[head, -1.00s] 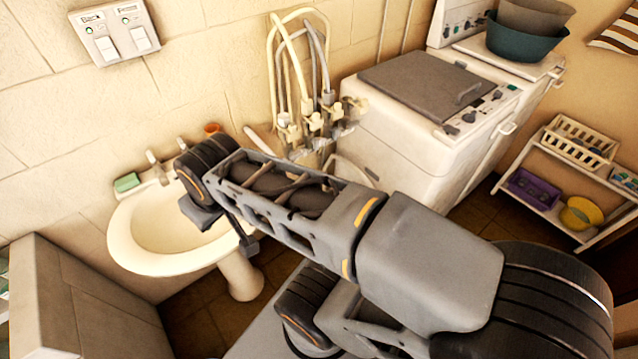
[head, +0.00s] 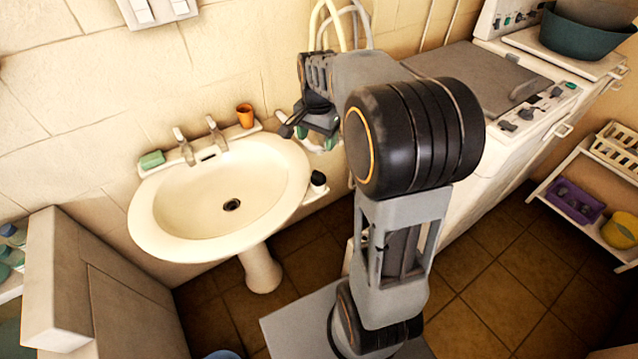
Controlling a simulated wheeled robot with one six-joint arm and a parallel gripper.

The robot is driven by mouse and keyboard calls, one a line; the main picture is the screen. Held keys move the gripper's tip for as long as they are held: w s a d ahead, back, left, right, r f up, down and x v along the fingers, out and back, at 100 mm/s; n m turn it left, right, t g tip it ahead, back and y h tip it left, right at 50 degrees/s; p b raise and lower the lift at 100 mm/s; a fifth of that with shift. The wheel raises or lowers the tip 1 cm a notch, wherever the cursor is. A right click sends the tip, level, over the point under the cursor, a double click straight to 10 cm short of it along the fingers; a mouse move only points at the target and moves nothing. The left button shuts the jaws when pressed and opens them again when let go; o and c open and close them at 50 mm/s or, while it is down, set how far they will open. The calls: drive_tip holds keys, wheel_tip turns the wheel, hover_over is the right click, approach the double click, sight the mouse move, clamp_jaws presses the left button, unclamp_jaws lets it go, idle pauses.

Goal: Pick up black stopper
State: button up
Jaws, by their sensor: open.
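A small black round piece (head: 318,179), which looks like the black stopper, sits on a white ledge just right of the washbasin. The white washbasin (head: 160,225) has a dark drain (head: 231,205) at its bottom; I cannot tell whether anything covers it. My gripper (head: 307,134) is open, above and behind the basin's right rim, farther back than the black piece and apart from it. I see nothing between its fingers, though the view of them is small and partly covered by my wrist.
Two taps (head: 185,147), a green soap (head: 152,160) and an orange cup (head: 245,116) stand along the basin's back edge. A pale cabinet (head: 115,290) is at the lower left. A washing machine (head: 490,150) stands to the right. Hoses rise behind my arm.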

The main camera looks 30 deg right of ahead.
drive_tip(key=m, duration=0.1)
hover_over(318, 173)
wheel_tip(318, 173, down, 9)
drive_tip(key=shift+d+f, duration=0.1)
drive_tip(key=shift+d, duration=0.05)
drive_tip(key=shift+s+f+p, duration=0.1)
drive_tip(key=shift+f+p, duration=0.55)
drive_tip(key=shift+f, duration=2.4)
drive_tip(key=c, duration=1.1)
drive_tip(key=shift+r, duration=0.1)
